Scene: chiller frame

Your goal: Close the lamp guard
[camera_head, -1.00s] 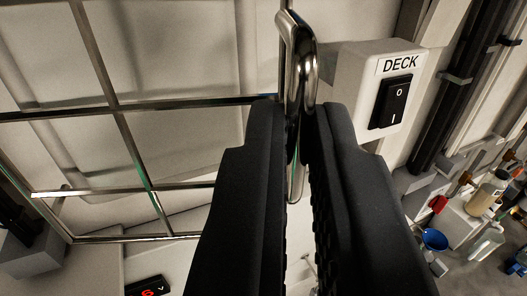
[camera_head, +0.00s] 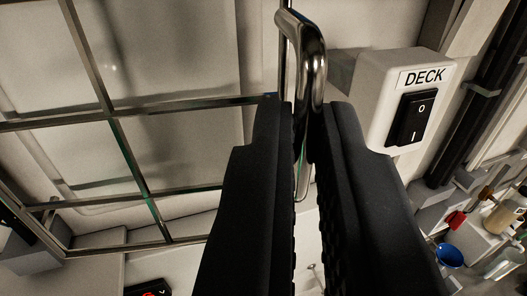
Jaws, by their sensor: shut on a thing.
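The lamp guard (camera_head: 112,112) is a metal wire grid at the left and top of the view, standing in front of a pale panel. A shiny bent metal handle (camera_head: 307,45) stands at the guard's right edge. My gripper (camera_head: 296,112) has its two black fingers on either side of the handle and is shut on it. The lower part of the handle is mostly hidden between the fingers.
A white box labelled DECK with a black rocker switch (camera_head: 411,117) is close to the right of my gripper. A blue funnel (camera_head: 449,255) and several bottles are at the lower right. A dark display (camera_head: 150,289) is at the lower left.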

